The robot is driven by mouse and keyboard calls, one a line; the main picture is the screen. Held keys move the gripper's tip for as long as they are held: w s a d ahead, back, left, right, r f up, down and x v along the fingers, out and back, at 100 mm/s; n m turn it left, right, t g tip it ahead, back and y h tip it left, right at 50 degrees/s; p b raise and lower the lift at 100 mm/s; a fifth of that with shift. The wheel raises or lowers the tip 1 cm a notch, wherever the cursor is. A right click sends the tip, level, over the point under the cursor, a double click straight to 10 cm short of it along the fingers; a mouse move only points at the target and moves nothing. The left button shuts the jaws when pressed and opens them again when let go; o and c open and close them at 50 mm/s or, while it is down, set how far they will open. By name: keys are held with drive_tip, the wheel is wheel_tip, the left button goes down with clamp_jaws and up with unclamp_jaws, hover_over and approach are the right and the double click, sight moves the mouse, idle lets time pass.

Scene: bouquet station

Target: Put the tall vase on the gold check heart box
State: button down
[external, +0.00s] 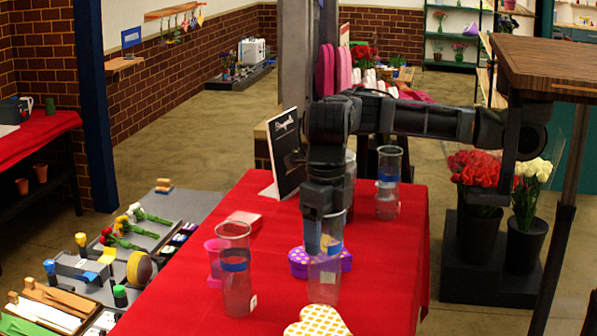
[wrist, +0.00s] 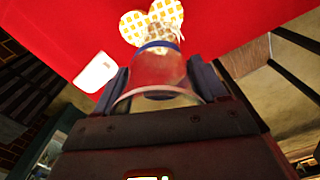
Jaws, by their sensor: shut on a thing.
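The tall vase (external: 324,279) is clear with a blue band and stands about upright in my gripper (external: 325,238). In the wrist view my two dark fingers (wrist: 162,80) close on either side of this vase (wrist: 160,68), below its rim. The gold check heart box (external: 318,323) lies on the red table at the bottom edge of the external view, partly cut off. In the wrist view the vase's far end overlaps the heart box (wrist: 137,24). I cannot tell whether the vase's base touches anything.
Another clear vase (external: 236,283) with a blue band stands left of the held one, beside a pink cup (external: 214,262). A purple dotted box (external: 298,262) sits behind the held vase. Another vase (external: 388,185) and a black sign (external: 286,150) stand farther back on the red table (external: 385,285).

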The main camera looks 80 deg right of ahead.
sight(323, 257)
drive_tip(key=shift+a+f, duration=0.3)
drive_tip(key=shift+a, duration=0.2)
drive_tip(key=shift+f, duration=2.1)
drive_tip(key=shift+c, duration=0.3)
unclamp_jaws()
wheel_tip(323, 257, up, 12)
